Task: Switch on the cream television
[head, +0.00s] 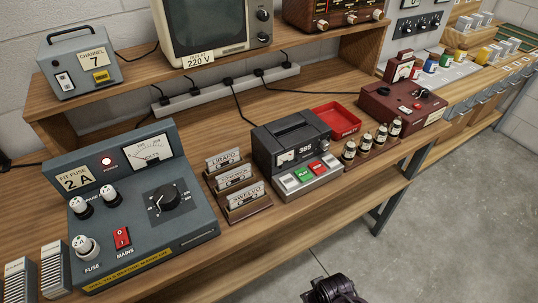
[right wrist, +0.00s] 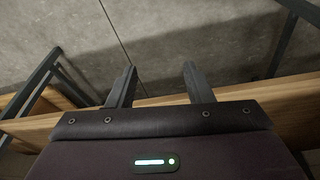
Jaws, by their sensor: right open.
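The cream television (head: 205,48) stands on the upper shelf at the top of the head view, its top cut off. Its screen (head: 207,20) is dark. Two dark knobs sit on its right side, an upper one (head: 262,15) and a lower one (head: 264,38). A "220 V" card (head: 198,60) is at its lower front edge. My right gripper (right wrist: 160,70) is open and empty in the right wrist view, with the bench edge and floor beyond it. A dark part of my right arm shows at the bottom of the head view, well away from the television. My left gripper is not in view.
A power strip (head: 185,101) with several plugs lies below the shelf (head: 130,86). The bench holds a grey fuse unit (head: 190,225), a tape player (head: 290,140), cassettes (head: 240,195), small bottles (head: 365,143) and a maroon device (head: 385,115). The floor (head: 440,220) in front is clear.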

